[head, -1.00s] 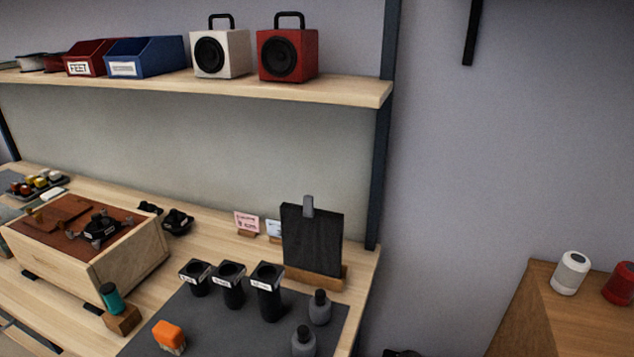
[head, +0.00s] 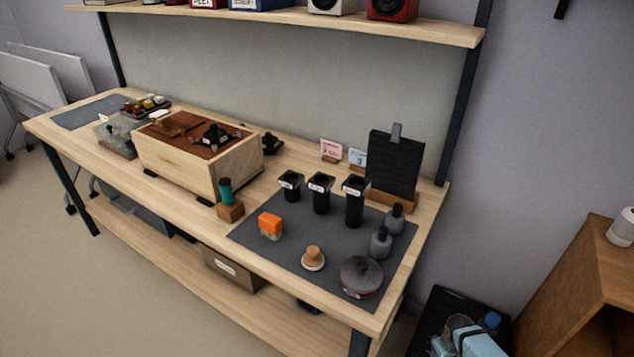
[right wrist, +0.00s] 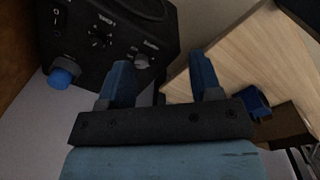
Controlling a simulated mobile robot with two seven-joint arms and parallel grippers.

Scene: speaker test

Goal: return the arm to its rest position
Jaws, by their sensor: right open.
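My right gripper (right wrist: 162,78) shows in the right wrist view with its two blue fingers apart and nothing held between them. Beyond the fingers is a black box (right wrist: 95,35) with knobs, a switch and a blue knob (right wrist: 63,77) at its corner. In the head view, the light blue part of my right arm (head: 472,340) is low at the right, beside the bench's right end and over the black box (head: 450,303). The gripper's fingers are hard to make out there. My left arm and gripper are in neither view.
The wooden bench (head: 110,165) carries a wooden case (head: 175,160), black canisters (head: 354,205), an orange-topped item (head: 270,225) and a round lidded tin (head: 361,277). A wooden cabinet (head: 570,265) stands right of my arm. Floor at the left (head: 50,270) is clear.

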